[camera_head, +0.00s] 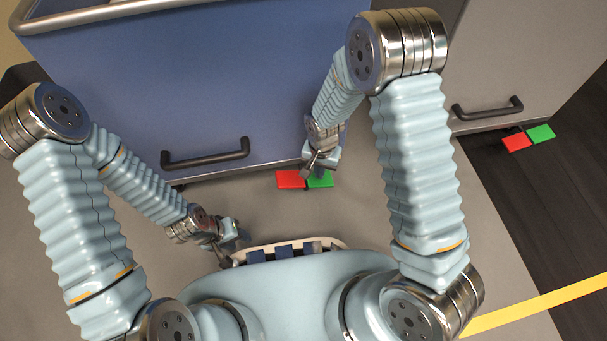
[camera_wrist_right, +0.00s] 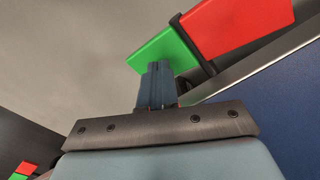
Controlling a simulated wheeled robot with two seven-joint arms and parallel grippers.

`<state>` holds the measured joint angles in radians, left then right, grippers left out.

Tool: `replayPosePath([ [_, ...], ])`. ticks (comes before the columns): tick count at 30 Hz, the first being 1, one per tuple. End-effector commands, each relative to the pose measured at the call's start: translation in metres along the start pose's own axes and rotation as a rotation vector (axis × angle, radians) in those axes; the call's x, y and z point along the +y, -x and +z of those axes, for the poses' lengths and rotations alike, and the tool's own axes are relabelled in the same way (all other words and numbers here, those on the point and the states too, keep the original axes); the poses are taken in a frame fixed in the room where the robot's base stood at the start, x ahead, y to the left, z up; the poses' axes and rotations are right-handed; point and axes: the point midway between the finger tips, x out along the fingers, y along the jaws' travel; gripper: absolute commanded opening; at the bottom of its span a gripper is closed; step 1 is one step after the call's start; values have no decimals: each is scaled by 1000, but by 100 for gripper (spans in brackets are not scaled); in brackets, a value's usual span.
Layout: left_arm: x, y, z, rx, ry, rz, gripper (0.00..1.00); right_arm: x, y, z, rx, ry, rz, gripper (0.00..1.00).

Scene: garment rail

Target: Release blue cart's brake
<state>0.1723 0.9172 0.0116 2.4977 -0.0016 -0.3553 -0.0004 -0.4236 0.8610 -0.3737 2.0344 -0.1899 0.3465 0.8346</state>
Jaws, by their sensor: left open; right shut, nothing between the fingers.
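The blue cart (camera_head: 200,90) stands in front of me with a dark handle (camera_head: 205,154) on its face. At its bottom edge are a red pedal (camera_head: 290,179) and a green pedal (camera_head: 321,180), side by side. My right gripper (camera_head: 310,172) is shut and empty, over the green pedal. In the right wrist view the shut fingers (camera_wrist_right: 158,75) overlap the edge of the green pedal (camera_wrist_right: 165,52); I cannot tell whether they touch it. The red pedal (camera_wrist_right: 235,25) is beyond it. My left gripper (camera_head: 228,250) is open and empty, low beside my base.
A grey cart (camera_head: 515,60) stands to the right with its own handle (camera_head: 488,108), red pedal (camera_head: 517,142) and green pedal (camera_head: 541,133). A yellow line (camera_head: 545,303) crosses the floor at right. Grey floor between the blue cart and my base is clear.

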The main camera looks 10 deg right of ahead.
Motion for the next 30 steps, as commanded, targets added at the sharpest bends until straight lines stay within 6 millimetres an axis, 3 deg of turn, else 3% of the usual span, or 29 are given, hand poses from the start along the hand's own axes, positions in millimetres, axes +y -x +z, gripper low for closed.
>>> replayPosePath([
  [5,2,4,0,0,0,0,43,0,6,0,0,0,0,0],
  [25,18,49,-1,0,0,0,43,0,68,0,1,0,0,0],
  [30,19,51,-1,0,0,0,43,0,71,0,0,0,1,0],
])
